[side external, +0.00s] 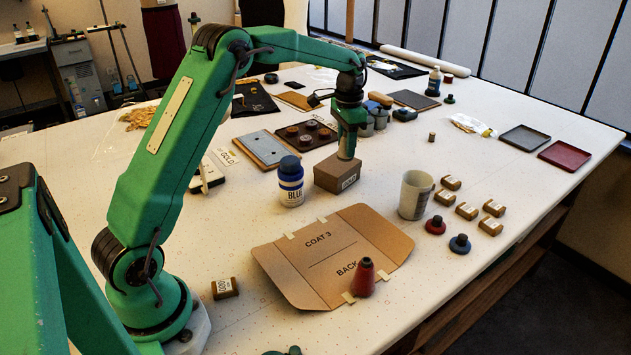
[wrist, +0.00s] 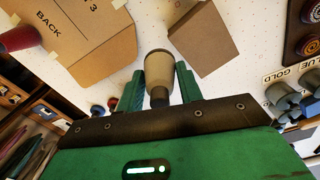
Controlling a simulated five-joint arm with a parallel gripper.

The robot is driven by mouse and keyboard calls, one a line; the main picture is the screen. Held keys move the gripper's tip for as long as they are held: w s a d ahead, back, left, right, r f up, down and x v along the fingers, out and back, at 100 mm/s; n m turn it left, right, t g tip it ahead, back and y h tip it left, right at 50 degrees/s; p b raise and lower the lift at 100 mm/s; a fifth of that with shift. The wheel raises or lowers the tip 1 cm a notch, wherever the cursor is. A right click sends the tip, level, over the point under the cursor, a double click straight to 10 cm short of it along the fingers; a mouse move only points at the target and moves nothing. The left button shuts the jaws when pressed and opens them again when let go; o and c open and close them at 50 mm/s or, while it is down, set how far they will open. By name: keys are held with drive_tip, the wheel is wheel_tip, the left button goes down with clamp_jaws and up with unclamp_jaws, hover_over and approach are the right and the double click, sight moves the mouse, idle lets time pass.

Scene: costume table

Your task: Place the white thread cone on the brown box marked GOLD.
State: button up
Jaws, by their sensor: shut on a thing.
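The white thread cone (wrist: 158,72) is upright between my gripper's fingers (wrist: 160,88), its narrow dark tip towards the wrist. In the side view my gripper (side external: 348,138) points down and is shut on the cone (side external: 346,149), whose lower part shows. In the wrist view the box (wrist: 205,40) lies just right of the cone. In the side view the cone overlaps the box's back edge; I cannot tell whether they touch.
A blue-and-white BLUE bottle (side external: 290,182) stands left of the box, a pale cup (side external: 415,195) to its right. A flat COAT 3 cardboard piece (side external: 325,250) lies in front, with a dark red cone (side external: 364,278) on it. Blue-grey jars (side external: 375,117) stand behind.

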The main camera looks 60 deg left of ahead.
drive_tip(key=a+f, duration=0.2)
drive_tip(key=a, duration=0.1)
drive_tip(key=w+a+f, duration=0.1)
drive_tip(key=shift+a, duration=0.35)
drive_tip(key=shift+f, duration=1.95)
drive_tip(key=shift+f, duration=0.15)
drive_tip(key=o, duration=1)
wheel_tip(320, 180, up, 12)
drive_tip(key=shift+r, duration=0.2)
drive_tip(key=shift+d, duration=0.1)
